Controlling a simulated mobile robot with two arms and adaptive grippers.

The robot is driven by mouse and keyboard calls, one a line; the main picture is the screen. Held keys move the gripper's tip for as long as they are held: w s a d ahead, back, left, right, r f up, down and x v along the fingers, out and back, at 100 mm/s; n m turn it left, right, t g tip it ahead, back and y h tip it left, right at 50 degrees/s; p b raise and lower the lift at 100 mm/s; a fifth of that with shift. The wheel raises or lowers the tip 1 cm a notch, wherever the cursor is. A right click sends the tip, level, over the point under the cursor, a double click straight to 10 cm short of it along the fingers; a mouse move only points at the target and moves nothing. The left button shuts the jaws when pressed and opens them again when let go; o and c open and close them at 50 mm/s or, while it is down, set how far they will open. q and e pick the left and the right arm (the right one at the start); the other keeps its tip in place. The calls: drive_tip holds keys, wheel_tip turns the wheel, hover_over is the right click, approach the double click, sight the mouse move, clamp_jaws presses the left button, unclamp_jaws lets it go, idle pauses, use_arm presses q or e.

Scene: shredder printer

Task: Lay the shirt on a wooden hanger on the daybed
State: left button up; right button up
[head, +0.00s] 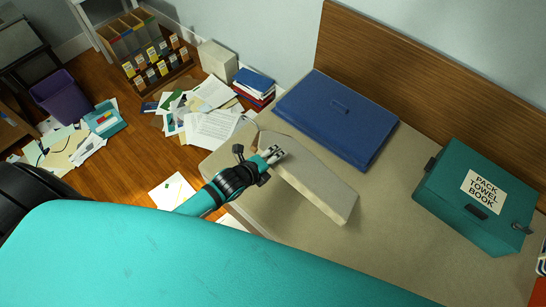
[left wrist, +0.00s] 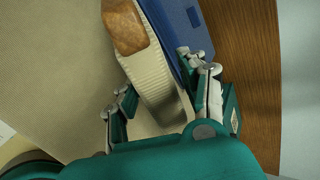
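A long cream item (head: 318,184), which looks like the shirt on its hanger, lies on the beige daybed (head: 385,215) near its front left part. A thin hook-like wire (head: 246,119) shows at its far left end. In the left wrist view the ribbed cream cloth (left wrist: 160,75) has a brown wooden-looking end (left wrist: 124,26). My left gripper (head: 272,153) is at the item's left end. In the left wrist view its fingers (left wrist: 158,75) stand apart, one on each side of the cloth; firm contact is not visible. My right gripper is not in view.
A blue folded item (head: 337,115) lies behind the cream one, close to my left gripper. A teal box (head: 475,197) labelled "PACK TOWEL BOOK" stands at the right. A wooden backboard (head: 430,75) bounds the daybed. Papers (head: 208,120) clutter the floor at left.

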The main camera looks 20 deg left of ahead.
use_arm(q)
drive_tip(key=shift+o, duration=0.7)
drive_tip(key=shift+s, duration=0.1)
drive_tip(key=v, duration=1.2)
idle(0.4)
drive_tip(key=s+a+f+n+g+y, duration=0.1)
drive_tip(key=s+a+f+n, duration=0.15)
drive_tip(key=f, duration=0.55)
drive_tip(key=s+a+f+n+g+y, duration=0.1)
drive_tip(key=s+a+f+n+g, duration=0.2)
drive_tip(key=f, duration=0.4)
drive_tip(key=s+a+f+n, duration=0.1)
drive_tip(key=s+f+n, duration=0.1)
drive_tip(key=f+n, duration=0.45)
drive_tip(key=s+d+f+n+g, duration=0.1)
drive_tip(key=s+f+n+g, duration=0.2)
drive_tip(key=s+f, duration=0.5)
drive_tip(key=s+d+f+n+g, duration=0.2)
drive_tip(key=s+f+n, duration=0.4)
drive_tip(key=s, duration=0.8)
wheel_tip(320, 180, down, 3)
drive_tip(key=shift+s+r+g+y, duration=0.1)
drive_tip(key=shift+s+g+y, duration=0.25)
drive_tip(key=shift+g+y, duration=0.05)
